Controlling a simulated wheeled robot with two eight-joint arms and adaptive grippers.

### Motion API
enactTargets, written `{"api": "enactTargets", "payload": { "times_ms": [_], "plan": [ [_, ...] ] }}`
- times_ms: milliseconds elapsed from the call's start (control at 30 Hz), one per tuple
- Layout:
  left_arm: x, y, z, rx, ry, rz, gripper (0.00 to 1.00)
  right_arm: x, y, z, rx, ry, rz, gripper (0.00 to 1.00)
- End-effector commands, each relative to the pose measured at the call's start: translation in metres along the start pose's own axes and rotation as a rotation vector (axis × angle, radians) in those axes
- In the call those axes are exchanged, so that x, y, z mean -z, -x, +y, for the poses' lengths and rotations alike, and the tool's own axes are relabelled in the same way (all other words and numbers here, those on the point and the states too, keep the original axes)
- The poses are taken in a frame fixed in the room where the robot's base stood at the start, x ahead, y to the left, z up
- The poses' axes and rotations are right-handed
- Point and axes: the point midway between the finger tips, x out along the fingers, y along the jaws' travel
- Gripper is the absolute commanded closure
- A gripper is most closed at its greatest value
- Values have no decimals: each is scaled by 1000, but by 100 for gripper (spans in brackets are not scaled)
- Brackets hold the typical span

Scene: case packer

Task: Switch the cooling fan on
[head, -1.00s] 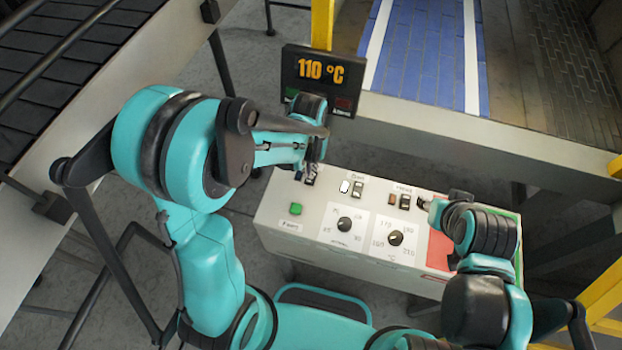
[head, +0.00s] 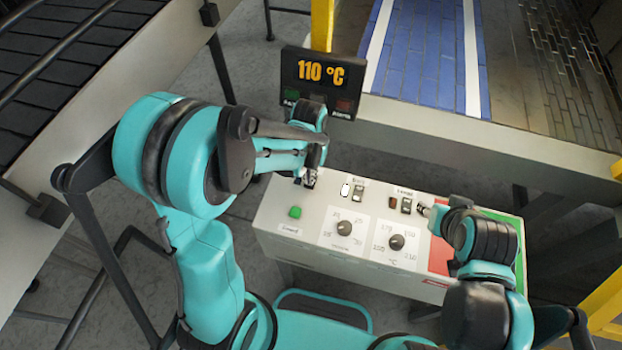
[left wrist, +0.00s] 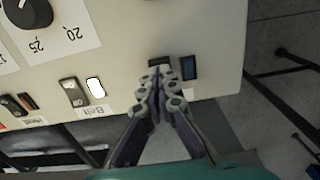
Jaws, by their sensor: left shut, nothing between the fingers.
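The white control panel (head: 275,212) stands in front of me. At its far left end a dark rocker switch (left wrist: 159,64) sits beside a dark blue lamp (left wrist: 189,67), which does not look lit. Their label is hidden by my fingers, so I cannot read whether it names the fan. My left gripper (head: 310,178) is shut and empty, pointing down at this switch. In the left wrist view its fingertips (left wrist: 160,82) overlap the switch's lower edge; I cannot tell whether they touch it. My right gripper (head: 427,210) is near the panel's right part, its fingers too small to judge.
The belt switch (head: 358,194) and its bright white lamp (head: 346,190) are right of my left gripper. Another switch (head: 407,205) with a dark red-brown lamp, two dials (head: 344,227) and a green button (head: 295,212) share the panel. A display (head: 322,80) behind reads 110 °C.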

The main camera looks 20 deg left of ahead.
Motion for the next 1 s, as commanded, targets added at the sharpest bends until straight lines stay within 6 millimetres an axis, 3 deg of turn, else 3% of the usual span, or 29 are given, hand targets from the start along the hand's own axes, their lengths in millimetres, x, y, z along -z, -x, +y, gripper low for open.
{"api": "enactTargets", "payload": {
  "times_ms": [1000],
  "plan": [
    [0, -7, 0, 0, 0, 0, 100, -4, -5, 0, 0, 0, 0, 60]
  ]
}}
